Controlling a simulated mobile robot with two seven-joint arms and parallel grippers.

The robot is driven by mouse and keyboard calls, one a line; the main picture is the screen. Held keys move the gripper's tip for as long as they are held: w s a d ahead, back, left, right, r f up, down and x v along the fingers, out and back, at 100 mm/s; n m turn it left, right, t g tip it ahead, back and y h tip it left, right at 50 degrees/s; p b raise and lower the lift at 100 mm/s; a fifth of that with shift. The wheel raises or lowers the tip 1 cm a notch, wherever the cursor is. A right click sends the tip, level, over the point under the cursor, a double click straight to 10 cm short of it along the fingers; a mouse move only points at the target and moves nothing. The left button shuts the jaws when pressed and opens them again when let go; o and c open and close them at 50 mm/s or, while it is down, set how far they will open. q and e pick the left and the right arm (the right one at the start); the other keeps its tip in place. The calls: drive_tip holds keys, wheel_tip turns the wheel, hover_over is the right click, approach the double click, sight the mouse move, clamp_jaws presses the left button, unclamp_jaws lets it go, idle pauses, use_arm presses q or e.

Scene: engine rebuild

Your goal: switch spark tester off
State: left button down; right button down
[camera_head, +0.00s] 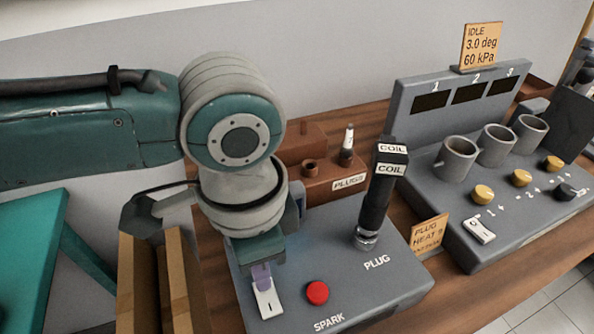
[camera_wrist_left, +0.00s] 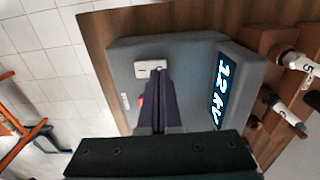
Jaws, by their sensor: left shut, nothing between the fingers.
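The spark tester (camera_head: 385,295) is a grey box on the wooden bench, marked SPARK and PLUG. Its white rocker switch (camera_head: 268,303) shows an "I" mark at its near end; the far end is hidden by my gripper. My left gripper (camera_head: 262,276) is shut and empty, its fingertips at the switch; I cannot tell whether they touch. In the left wrist view the shut fingers (camera_wrist_left: 157,78) reach the switch (camera_wrist_left: 150,68). The tester's lit blue display (camera_wrist_left: 226,92) there seems to read 12 kV. My right gripper is not in view.
A red button (camera_head: 317,292) sits right of the switch. A black coil (camera_head: 376,205) stands upright on the tester. A brown plug block (camera_head: 318,180) is behind. A grey three-cup console (camera_head: 470,235) with its own rocker (camera_head: 480,230) stands right. An open wooden box (camera_head: 140,290) is left.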

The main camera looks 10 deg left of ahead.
use_arm(q)
drive_tip(key=shift+f+b, duration=0.45)
drive_tip(key=shift+f, duration=0.3)
wheel_tip(320, 180, up, 7)
drive_tip(key=p, duration=0.8)
drive_tip(key=shift+r, duration=0.1)
drive_tip(key=shift+d, duration=0.1)
idle(0.4)
drive_tip(key=s+d+r+n+t+h, duration=0.1)
drive_tip(key=s+d+r+n+h, duration=0.25)
drive_tip(key=s+d, duration=0.3)
drive_tip(key=s+a+r+n+t+y, duration=0.1)
drive_tip(key=s+a+r+n+y, duration=0.15)
drive_tip(key=a, duration=0.55)
drive_tip(key=s+a+r+n+t+y, duration=0.1)
drive_tip(key=s+a+r+n+t, duration=0.2)
drive_tip(key=a, duration=0.5)
wheel_tip(320, 180, up, 25)
drive_tip(key=g+p, duration=0.1)
drive_tip(key=p, duration=2.5)
